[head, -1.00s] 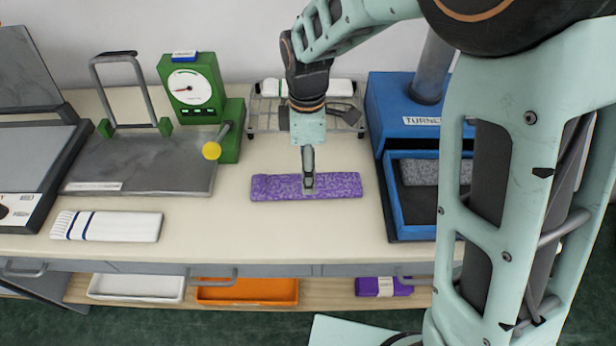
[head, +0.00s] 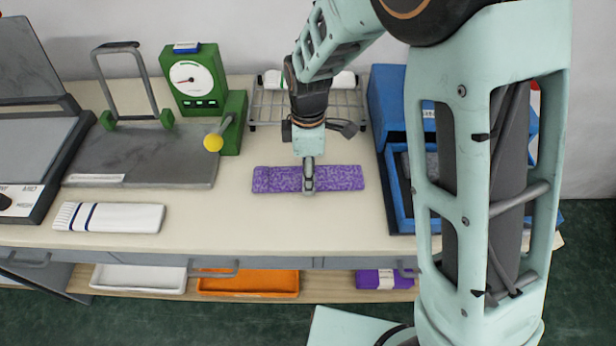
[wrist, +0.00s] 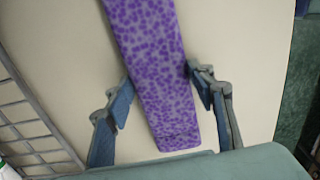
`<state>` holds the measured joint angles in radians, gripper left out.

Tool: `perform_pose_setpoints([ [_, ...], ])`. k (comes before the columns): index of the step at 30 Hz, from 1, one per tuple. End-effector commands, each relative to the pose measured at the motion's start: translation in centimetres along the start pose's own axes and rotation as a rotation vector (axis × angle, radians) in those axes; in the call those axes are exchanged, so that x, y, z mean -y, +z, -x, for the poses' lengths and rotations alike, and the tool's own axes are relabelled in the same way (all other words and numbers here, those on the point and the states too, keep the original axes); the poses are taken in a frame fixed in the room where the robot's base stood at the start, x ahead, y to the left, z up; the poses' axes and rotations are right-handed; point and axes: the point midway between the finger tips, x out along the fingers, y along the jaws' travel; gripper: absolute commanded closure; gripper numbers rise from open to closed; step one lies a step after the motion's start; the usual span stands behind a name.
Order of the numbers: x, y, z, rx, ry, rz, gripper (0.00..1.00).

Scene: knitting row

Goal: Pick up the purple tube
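The purple tube (head: 340,178) is a flat-looking speckled purple roll lying crosswise on the cream worktop, near the middle of the head view. It also shows in the wrist view (wrist: 150,60), running from the top edge down between my fingers. My gripper (head: 308,186) is over the middle of the tube in the head view.
A wire rack (head: 265,108) stands behind the tube. A blue machine with a tray (head: 400,215) is close on the right. A green dial gauge (head: 193,82) and grey plate (head: 140,165) are at left, with a white striped cloth roll (head: 110,218) in front.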

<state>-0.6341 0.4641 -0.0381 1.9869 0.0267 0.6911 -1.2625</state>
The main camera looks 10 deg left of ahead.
Motion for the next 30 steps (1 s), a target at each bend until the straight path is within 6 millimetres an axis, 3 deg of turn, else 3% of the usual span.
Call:
perform_pose_setpoints([
  [11,0.0,0.0,0.2,0.000,0.000,0.000,0.65],
  [17,0.0,0.0,1.4,-0.001,0.001,-0.001,0.65],
  [23,0.2,0.3,4.3,-0.001,0.002,-0.003,0.65],
  [30,4.1,3.1,10.1,-0.001,0.002,-0.003,0.65],
])
